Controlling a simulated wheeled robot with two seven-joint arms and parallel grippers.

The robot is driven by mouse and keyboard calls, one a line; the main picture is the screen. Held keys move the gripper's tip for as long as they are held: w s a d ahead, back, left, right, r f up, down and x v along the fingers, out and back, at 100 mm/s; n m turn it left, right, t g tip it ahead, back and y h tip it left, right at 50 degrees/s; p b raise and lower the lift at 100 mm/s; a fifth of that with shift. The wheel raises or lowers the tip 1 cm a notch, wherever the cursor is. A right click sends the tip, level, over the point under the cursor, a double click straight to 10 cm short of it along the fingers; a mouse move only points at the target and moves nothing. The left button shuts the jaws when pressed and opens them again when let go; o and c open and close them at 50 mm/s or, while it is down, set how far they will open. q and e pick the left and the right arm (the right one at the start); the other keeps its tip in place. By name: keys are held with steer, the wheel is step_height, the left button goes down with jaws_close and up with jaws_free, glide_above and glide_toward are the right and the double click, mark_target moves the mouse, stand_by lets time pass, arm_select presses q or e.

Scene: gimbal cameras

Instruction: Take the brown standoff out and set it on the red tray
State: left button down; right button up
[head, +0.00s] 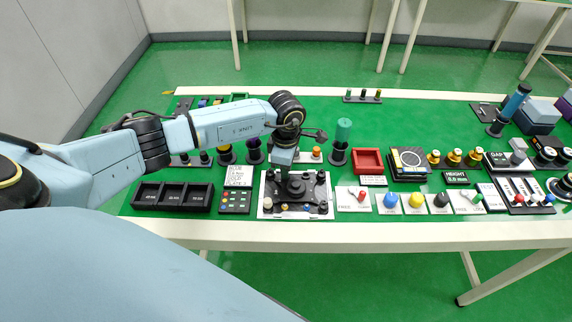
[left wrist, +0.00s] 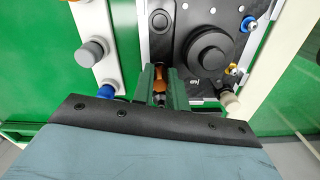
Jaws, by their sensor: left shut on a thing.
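The brown standoff (left wrist: 162,77) shows in the left wrist view as an orange-brown piece between the green fingers of my left gripper (left wrist: 162,90). The gripper is shut on it. In the head view my left gripper (head: 284,173) points down over the back left part of the gimbal plate (head: 265,206) and hides the standoff. I cannot tell whether the standoff is still seated or clear of the plate. The red tray (head: 368,161) is a square open box to the right of the plate and looks empty. My right gripper is not in view.
A large black round part (left wrist: 207,50) sits on the plate beside the gripper. A tall green-topped cylinder (head: 342,135) stands between the plate and the red tray. Black bins (head: 172,197) lie left, and a black device (head: 408,160) stands right of the tray.

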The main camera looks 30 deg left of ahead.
arm_select(q)
steer(key=n+p, duration=0.1)
steer(key=n, duration=0.4)
steer(key=shift+p, duration=0.35)
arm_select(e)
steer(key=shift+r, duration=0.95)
arm_select(q)
steer(key=c, duration=1.3)
jaws_free()
step_height(320, 180, up, 6)
steer(key=shift+w+f, duration=0.1)
steer(key=shift+f, duration=0.15)
steer(key=shift+r+p, duration=0.35)
steer(key=shift+r, duration=3.65)
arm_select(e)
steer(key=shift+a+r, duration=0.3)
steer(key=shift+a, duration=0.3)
